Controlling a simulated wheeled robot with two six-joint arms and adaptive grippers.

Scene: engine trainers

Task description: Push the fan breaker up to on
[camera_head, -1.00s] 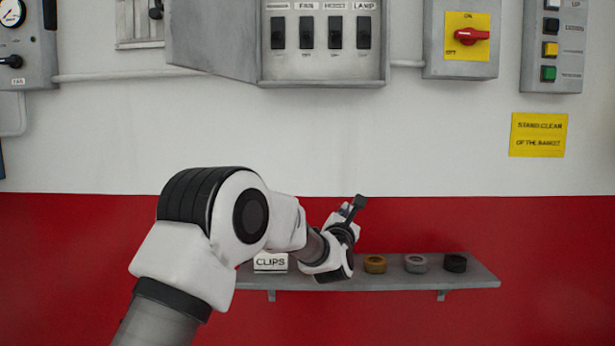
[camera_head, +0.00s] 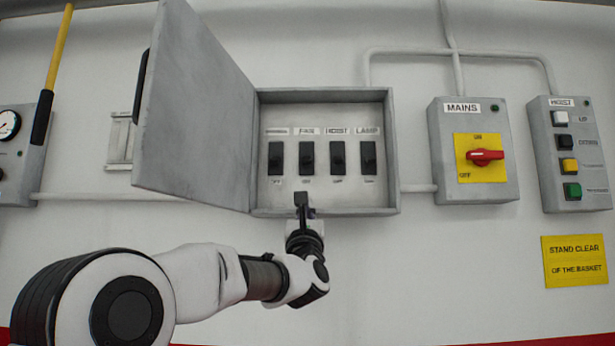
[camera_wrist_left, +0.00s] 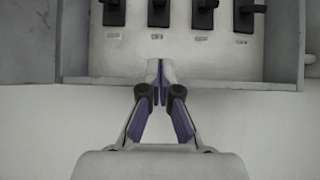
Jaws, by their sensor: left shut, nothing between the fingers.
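The fan breaker (camera_head: 307,158) is the black switch under the FAN label, second from the left in the open grey breaker box (camera_head: 325,212). It also shows at the top of the left wrist view (camera_wrist_left: 158,14), partly cut off by the frame edge. Its lever position is hard to tell. My left gripper (camera_head: 302,200) is shut and empty, pointing up at the box's bottom edge, below the fan breaker and apart from it. In the left wrist view its fingertips (camera_wrist_left: 160,68) meet in front of the box's lower rim. My right gripper is not in view.
A black breaker (camera_head: 276,158) stands left of the fan breaker; the hoist breaker (camera_head: 338,158) and lamp breaker (camera_head: 368,158) stand to its right. The box door (camera_head: 195,105) swings out on the left. The mains switch box (camera_head: 470,190) and hoist button box (camera_head: 570,200) are further right.

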